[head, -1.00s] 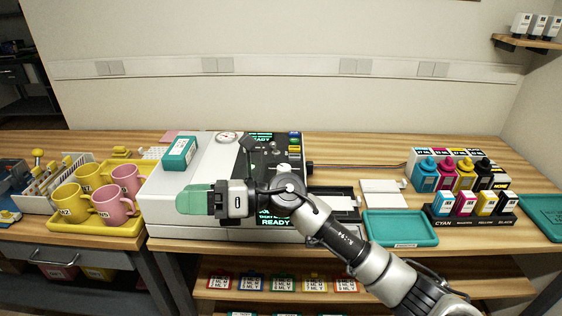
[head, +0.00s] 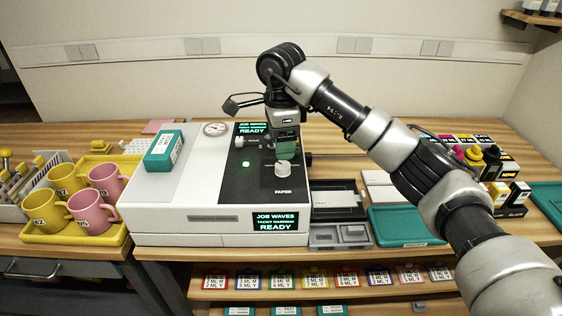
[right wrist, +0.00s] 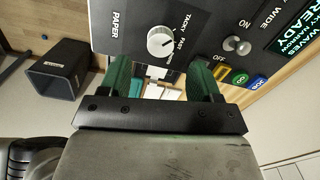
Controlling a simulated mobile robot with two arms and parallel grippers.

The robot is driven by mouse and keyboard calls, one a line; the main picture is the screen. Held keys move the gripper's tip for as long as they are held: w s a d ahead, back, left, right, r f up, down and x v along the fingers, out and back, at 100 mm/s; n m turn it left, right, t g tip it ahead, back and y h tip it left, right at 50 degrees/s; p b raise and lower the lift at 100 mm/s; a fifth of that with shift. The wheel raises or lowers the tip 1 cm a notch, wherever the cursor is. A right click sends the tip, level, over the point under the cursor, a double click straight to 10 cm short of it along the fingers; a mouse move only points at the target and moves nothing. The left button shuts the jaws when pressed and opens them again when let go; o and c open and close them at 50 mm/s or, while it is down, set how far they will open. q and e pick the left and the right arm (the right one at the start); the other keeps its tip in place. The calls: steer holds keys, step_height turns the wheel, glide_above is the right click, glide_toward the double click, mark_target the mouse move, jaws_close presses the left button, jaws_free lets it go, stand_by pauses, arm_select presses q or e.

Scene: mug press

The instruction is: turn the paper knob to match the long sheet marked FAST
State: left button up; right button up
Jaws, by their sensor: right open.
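The paper knob (head: 282,169) is a round pale knob above the word PAPER on the machine's black panel. In the right wrist view the knob (right wrist: 160,41) has TACKY and FAST printed beside it; I cannot tell for sure which its mark points at. My right gripper (head: 286,151) points down just above the knob, its green fingers (right wrist: 160,78) open and apart, with nothing between them. The screen (head: 276,221) reads JOB WAVES, TACKY NARROW, READY. My left gripper is out of view.
A switch (right wrist: 236,45) stands near the knob. A teal box (head: 164,151) and a gauge (head: 215,129) sit on the white machine (head: 185,200). A yellow tray of mugs (head: 70,240) stands left; a teal tray (head: 405,226) and ink bottles (head: 491,155) stand right.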

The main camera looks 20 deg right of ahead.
mark_target(282, 165)
step_height(282, 165, down, 5)
steer(key=shift+r, duration=0.15)
steer(key=shift+f, duration=0.8)
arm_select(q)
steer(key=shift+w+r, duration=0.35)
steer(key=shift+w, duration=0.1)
arm_select(e)
steer(key=shift+c, duration=0.3)
steer(key=c, duration=0.9)
steer(key=shift+o, duration=0.2)
